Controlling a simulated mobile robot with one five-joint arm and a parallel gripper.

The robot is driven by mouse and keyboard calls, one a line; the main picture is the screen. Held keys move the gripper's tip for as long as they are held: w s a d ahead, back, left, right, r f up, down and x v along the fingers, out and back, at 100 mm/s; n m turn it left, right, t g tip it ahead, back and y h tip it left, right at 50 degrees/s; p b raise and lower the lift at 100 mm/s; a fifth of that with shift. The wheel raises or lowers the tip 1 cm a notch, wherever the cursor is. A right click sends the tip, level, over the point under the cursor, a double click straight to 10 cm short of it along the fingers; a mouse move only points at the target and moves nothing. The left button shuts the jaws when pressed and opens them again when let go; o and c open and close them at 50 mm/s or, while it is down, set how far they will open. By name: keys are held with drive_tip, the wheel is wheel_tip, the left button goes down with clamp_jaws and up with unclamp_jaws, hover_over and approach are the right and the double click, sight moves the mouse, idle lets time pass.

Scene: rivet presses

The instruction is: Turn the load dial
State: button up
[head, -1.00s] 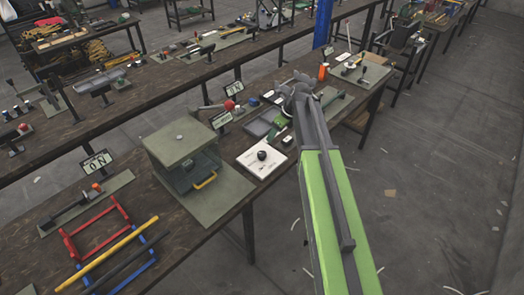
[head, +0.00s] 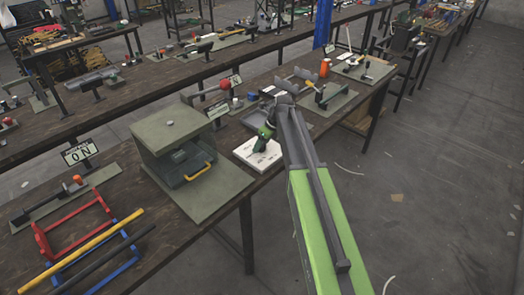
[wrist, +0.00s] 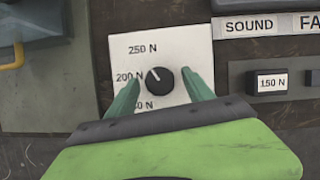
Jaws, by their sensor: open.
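The load dial (wrist: 160,81) is a round black knob on a white plate (wrist: 190,45). Its white pointer line points up and to the left. "250 N" is printed above and "200 N" at left; a lower label is partly covered by a finger. My gripper (wrist: 162,88) is open, its two green fingers on either side of the knob. I cannot tell whether they touch it. In the head view my gripper (head: 263,139) is over the white plate (head: 247,158), and the knob is hidden behind it.
A grey-green press box (head: 178,140) with a yellow handle stands left of the plate. In the wrist view, a block marked "150 N" (wrist: 267,82) and a "SOUND" label (wrist: 249,25) lie to the right. A red and blue rack (head: 75,225) is nearer on the bench.

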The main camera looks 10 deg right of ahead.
clamp_jaws()
idle(0.4)
drive_tip(key=shift+n, duration=0.3)
drive_tip(key=n+g, duration=0.1)
drive_tip(key=n, duration=0.1)
drive_tip(key=n+y, duration=0.1)
drive_tip(key=n, duration=0.1)
drive_tip(key=shift+w+d+n+g, duration=0.2)
drive_tip(key=shift+n+g, duration=0.1)
drive_tip(key=shift+g, duration=0.1)
drive_tip(key=n+g, duration=0.1)
drive_tip(key=n, duration=0.2)
drive_tip(key=n+g, duration=0.1)
drive_tip(key=n, duration=0.2)
drive_tip(key=shift+w, duration=0.2)
drive_tip(key=n+g, duration=0.1)
drive_tip(key=n, duration=0.2)
drive_tip(key=n+g, duration=0.1)
drive_tip(key=n, duration=0.1)
drive_tip(key=shift+a+n+h, duration=0.15)
drive_tip(key=shift+n+h, duration=0.15)
drive_tip(key=shift+n, duration=0.1)
drive_tip(key=n, duration=0.2)
drive_tip(key=n+g+h, duration=0.1)
drive_tip(key=n, duration=0.1)
drive_tip(key=shift+a+n+g+h, duration=0.1)
drive_tip(key=shift+n+g+h, duration=0.2)
drive_tip(key=shift+n, duration=0.4)
